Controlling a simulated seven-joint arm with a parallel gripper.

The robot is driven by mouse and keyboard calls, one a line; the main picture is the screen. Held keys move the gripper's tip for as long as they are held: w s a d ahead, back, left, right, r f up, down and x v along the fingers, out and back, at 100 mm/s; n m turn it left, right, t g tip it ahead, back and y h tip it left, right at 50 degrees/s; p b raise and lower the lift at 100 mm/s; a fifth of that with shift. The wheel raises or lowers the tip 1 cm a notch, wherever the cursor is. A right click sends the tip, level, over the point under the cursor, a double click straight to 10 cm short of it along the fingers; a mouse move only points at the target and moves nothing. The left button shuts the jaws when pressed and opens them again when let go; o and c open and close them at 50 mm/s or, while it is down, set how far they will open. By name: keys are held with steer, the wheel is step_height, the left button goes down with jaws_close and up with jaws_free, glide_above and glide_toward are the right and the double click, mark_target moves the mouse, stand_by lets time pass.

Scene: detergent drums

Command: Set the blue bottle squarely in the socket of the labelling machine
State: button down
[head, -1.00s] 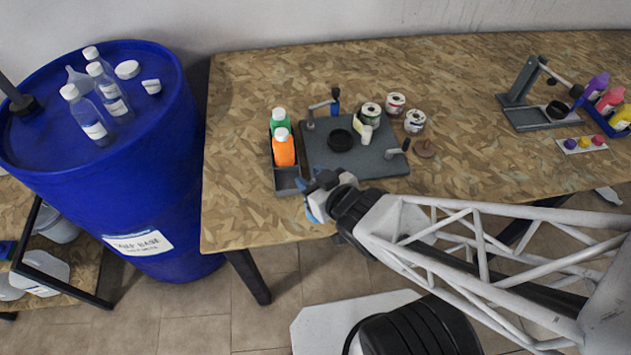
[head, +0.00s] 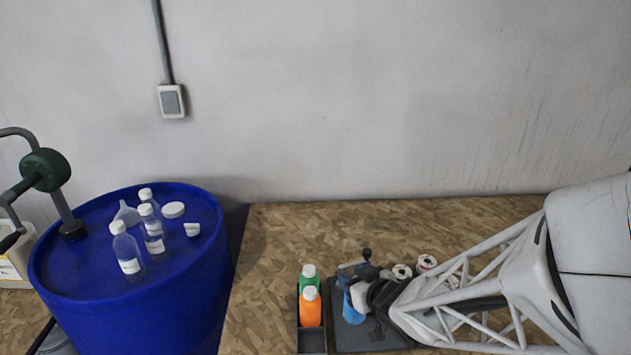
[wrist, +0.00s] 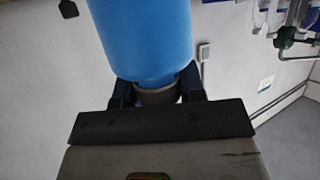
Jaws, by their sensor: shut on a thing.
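The blue bottle (head: 353,307) is in my gripper, over the grey base plate of the labelling machine (head: 372,337). In the wrist view the blue bottle (wrist: 145,38) fills the top middle. My gripper (head: 366,285) is shut on the bottle's narrow greyish end; the fingers (wrist: 157,92) show on both sides of it. The bottle looks tilted in the head view. The socket is not visible, with the arm and bottle in front of that area. I cannot tell whether the bottle touches the plate.
A dark tray (head: 312,342) with a green bottle (head: 309,277) and an orange bottle (head: 310,307) stands just left of the machine. Label rolls (head: 402,271) stand behind my arm. The blue drum (head: 130,300) at left carries clear bottles (head: 128,250). The table's back-left part is bare.

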steer(key=w+d, duration=0.6)
steer(key=w, duration=0.2)
steer(key=shift+w+f, duration=0.3)
steer(key=shift+w, duration=0.1)
steer(key=shift+f, duration=0.2)
steer(key=shift+f, duration=1.5)
steer(key=shift+f, duration=1.2)
stand_by(1.7)
stand_by(0.4)
steer(key=c, duration=0.6)
jaws_free()
steer(key=shift+c, duration=0.2)
steer(key=shift+s, duration=0.1)
steer(key=v, duration=0.7)
steer(key=shift+s+d+r, duration=0.2)
steer(key=shift+s, duration=0.05)
